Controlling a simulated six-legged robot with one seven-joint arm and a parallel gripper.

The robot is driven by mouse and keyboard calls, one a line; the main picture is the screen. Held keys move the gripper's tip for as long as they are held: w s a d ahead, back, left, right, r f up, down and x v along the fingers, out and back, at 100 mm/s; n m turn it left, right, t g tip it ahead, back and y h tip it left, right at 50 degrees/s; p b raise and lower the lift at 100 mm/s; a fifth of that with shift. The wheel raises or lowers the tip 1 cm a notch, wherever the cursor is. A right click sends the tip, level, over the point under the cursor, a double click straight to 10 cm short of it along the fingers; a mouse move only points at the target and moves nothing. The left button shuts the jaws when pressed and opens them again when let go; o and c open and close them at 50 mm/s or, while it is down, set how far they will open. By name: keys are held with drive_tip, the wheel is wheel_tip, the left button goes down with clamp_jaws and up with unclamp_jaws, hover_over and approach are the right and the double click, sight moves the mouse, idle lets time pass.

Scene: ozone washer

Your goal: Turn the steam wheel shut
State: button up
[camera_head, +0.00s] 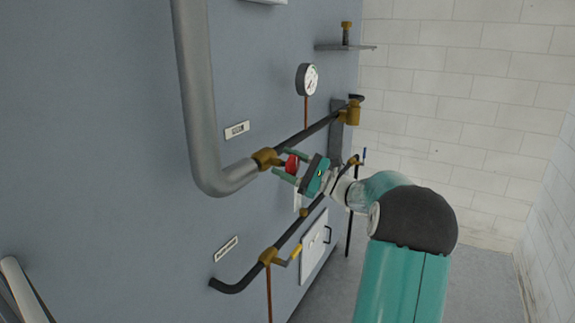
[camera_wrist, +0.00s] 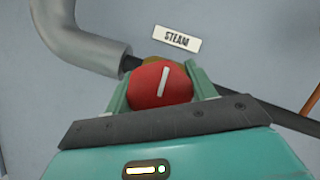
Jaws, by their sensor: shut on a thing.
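The steam wheel is a red round handwheel (camera_wrist: 158,86) with a white line on its face, and it fills the space between my fingers in the wrist view. The line stands near upright, leaning slightly right at its top. In the head view the red wheel (camera_head: 292,164) sits in front of a brass valve (camera_head: 266,158) on the pipe. My gripper (camera_head: 288,164) is shut on the wheel, one green finger on either side. In the wrist view my gripper (camera_wrist: 160,93) hides the wheel's lower edge. A "STEAM" label (camera_wrist: 177,38) is on the panel above the wheel.
A thick grey pipe (camera_head: 200,100) bends into the valve from the left. A gauge (camera_head: 308,79) stands above right. A lower pipe with a yellow-handled valve (camera_head: 268,256) and a white hatch (camera_head: 314,246) lie below.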

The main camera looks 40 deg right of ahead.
drive_tip(key=shift+m, duration=0.5)
drive_tip(key=o, duration=1)
drive_tip(key=v, duration=1.3)
drive_tip(key=shift+s+f, duration=0.3)
drive_tip(key=shift+f, duration=0.05)
drive_tip(key=shift+d, duration=0.1)
